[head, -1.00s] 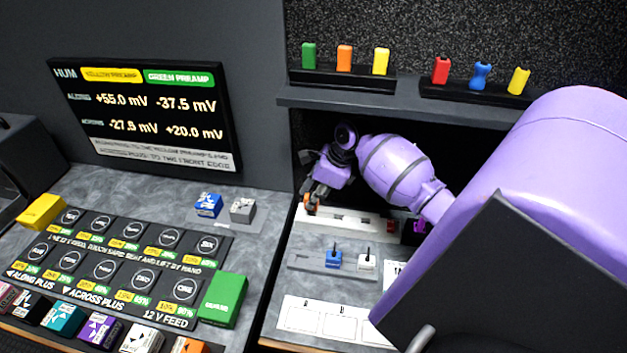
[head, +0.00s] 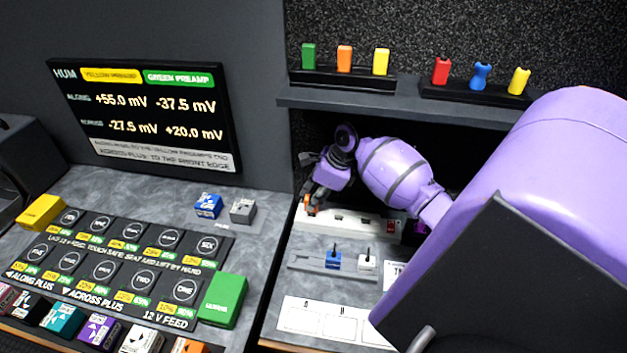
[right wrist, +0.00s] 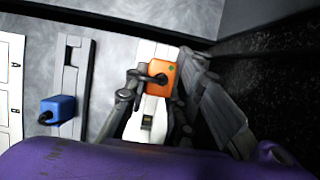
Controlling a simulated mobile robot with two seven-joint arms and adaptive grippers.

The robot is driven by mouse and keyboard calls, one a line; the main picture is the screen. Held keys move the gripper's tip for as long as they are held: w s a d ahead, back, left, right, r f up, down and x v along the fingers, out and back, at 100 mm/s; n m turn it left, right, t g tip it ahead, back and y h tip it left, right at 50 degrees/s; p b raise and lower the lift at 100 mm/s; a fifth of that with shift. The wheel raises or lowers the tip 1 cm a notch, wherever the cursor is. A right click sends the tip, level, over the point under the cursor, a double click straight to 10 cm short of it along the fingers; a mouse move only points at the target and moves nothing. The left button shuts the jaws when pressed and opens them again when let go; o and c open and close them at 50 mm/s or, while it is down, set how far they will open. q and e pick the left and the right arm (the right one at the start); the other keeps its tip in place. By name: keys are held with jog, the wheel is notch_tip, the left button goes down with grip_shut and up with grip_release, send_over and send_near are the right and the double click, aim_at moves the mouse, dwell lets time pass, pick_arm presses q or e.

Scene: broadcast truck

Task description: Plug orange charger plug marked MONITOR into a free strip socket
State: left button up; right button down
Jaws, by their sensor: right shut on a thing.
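The orange plug (right wrist: 158,78) is held between the fingers of my right gripper (right wrist: 158,84), which is shut on it. A dark cord end and a small green dot show on its upper face; no MONITOR lettering is legible. The white power strip (head: 345,219) lies under and beside the plug, with a socket (right wrist: 147,122) visible near it in the right wrist view. The plug is over the strip's left end in the head view. Whether its prongs are in a socket is hidden. My right gripper also shows in the head view (head: 312,205). My left gripper is not in view.
A blue plug (head: 333,260) and a white plug (head: 366,263) stand in a grey holder (head: 305,262) in front of the strip. A red switch (head: 390,226) is at the strip's right end. A shelf (head: 410,100) overhangs the bay. A white lettered card (head: 300,318) lies in front.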

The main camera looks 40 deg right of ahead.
jog(key=shift+f, duration=1)
jog(key=c, duration=1.4)
grip_release()
jog(key=v, duration=0.7)
jog(key=shift+r, duration=0.3)
